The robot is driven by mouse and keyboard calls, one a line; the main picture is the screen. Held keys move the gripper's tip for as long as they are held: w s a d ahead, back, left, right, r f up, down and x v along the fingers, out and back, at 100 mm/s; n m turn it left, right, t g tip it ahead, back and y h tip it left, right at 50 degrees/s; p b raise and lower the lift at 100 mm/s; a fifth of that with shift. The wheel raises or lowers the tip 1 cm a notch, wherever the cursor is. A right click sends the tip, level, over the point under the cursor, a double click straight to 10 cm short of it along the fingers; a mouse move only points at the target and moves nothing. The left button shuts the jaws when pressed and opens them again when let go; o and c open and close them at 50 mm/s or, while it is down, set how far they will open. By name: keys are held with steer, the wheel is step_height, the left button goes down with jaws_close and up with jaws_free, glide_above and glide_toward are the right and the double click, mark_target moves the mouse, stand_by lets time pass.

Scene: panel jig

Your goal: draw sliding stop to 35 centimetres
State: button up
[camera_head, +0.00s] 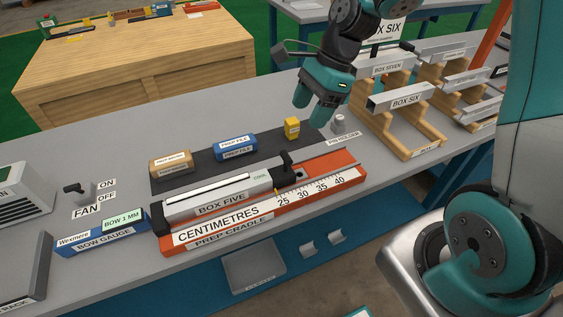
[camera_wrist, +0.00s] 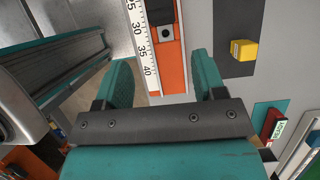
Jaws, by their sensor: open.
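The sliding stop (camera_head: 285,179) is a dark block with an upright black handle on the orange prep cradle (camera_head: 348,177). It stands at the right end of the Box Five panel (camera_head: 221,201), with a small pointer close to the 25 mark of the centimetre scale (camera_head: 313,188). The scale's 30 to 40 marks lie to its right. My gripper (camera_head: 311,108) is open and empty, above the bench behind the cradle's right end. In the wrist view the open fingers (camera_wrist: 161,75) straddle the cradle's 40 end (camera_wrist: 173,77), and the stop (camera_wrist: 160,12) shows at the top edge.
Tan, blue and yellow blocks (camera_head: 292,128) stand on a dark mat behind the cradle. A small grey pin holder (camera_head: 339,121) and wooden racks with Box Six (camera_head: 405,97) are to the right. The bow gauge (camera_head: 103,231) and fan switch (camera_head: 78,191) are at left.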

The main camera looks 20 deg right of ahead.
mark_target(286, 155)
steer(key=x, duration=1.4)
steer(key=shift+a+f, duration=0.1)
steer(key=shift+a, duration=0.1)
steer(key=shift+c, duration=0.2)
